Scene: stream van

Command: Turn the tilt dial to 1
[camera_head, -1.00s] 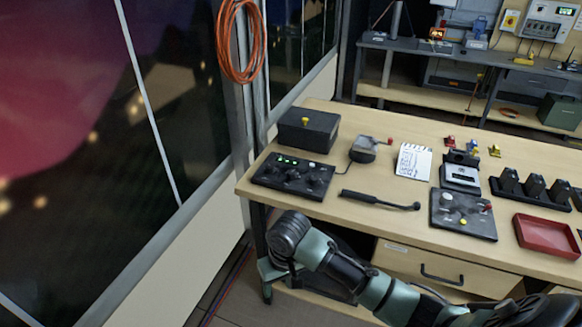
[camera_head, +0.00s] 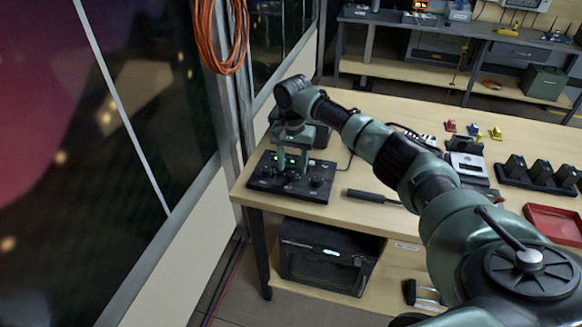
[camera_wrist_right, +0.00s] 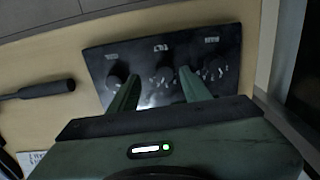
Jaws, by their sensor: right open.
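The black control panel (camera_head: 262,180) with dials and green lights lies at the left end of the wooden table. My right gripper (camera_head: 292,168) is over it, fingers pointing down, and hides part of it. In the right wrist view the panel (camera_wrist_right: 145,52) shows three dials with white labels too blurred to read, so I cannot tell which is the tilt dial. My open right gripper (camera_wrist_right: 156,76) has its fingers on either side of the middle dial (camera_wrist_right: 162,74). I cannot tell whether they touch it. A left dial (camera_wrist_right: 117,74) and a right dial (camera_wrist_right: 216,70) lie outside the fingers.
A black dark box stands behind the panel, mostly hidden by my arm. A black handheld stick (camera_head: 372,196) lies to the right. A row of black blocks (camera_head: 537,180) and a red tray (camera_head: 555,224) are further right. The glass wall (camera_head: 100,140) is close on the left.

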